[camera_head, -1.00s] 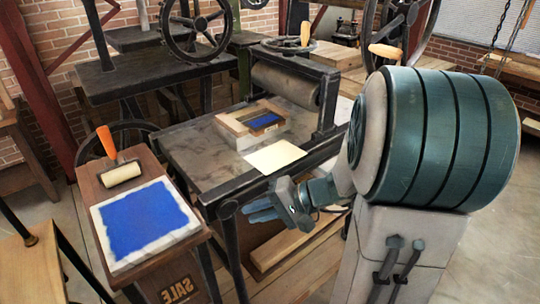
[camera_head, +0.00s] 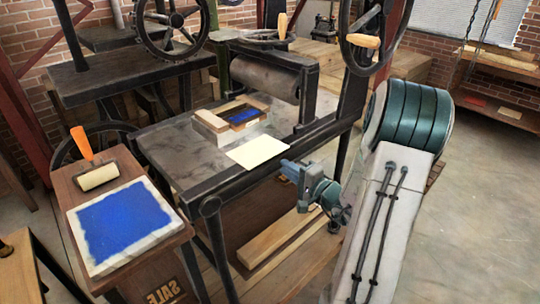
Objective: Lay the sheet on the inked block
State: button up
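The sheet (camera_head: 258,152) is a cream rectangle lying near the front edge of the press bed, its front corner close to the bed's rim. The inked block (camera_head: 238,113) sits behind it on the bed; its blue face shows inside a pale wooden surround. My gripper (camera_head: 287,170) is just to the right of and in front of the sheet, its blue-grey fingers pointing left toward the bed edge. A gap shows between the fingers and the sheet. The fingers are small and seen partly end-on, so their opening is unclear.
The press bed (camera_head: 180,150) has clear room to the left. A roller (camera_head: 280,75) and its frame stand over the bed's back right. A blue-inked slab (camera_head: 125,222) and a brayer with an orange handle (camera_head: 97,176) lie on a side table at left. Timber lies on a low shelf below.

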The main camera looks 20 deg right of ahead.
aim_at(270, 158)
jog(key=x, duration=0.6)
jog(key=shift+b, duration=0.35)
grip_shut()
jog(key=shift+r, duration=0.1)
notch_tip(270, 158, up, 3)
jog(key=shift+s+f, duration=0.1)
jog(key=shift+d, duration=0.1)
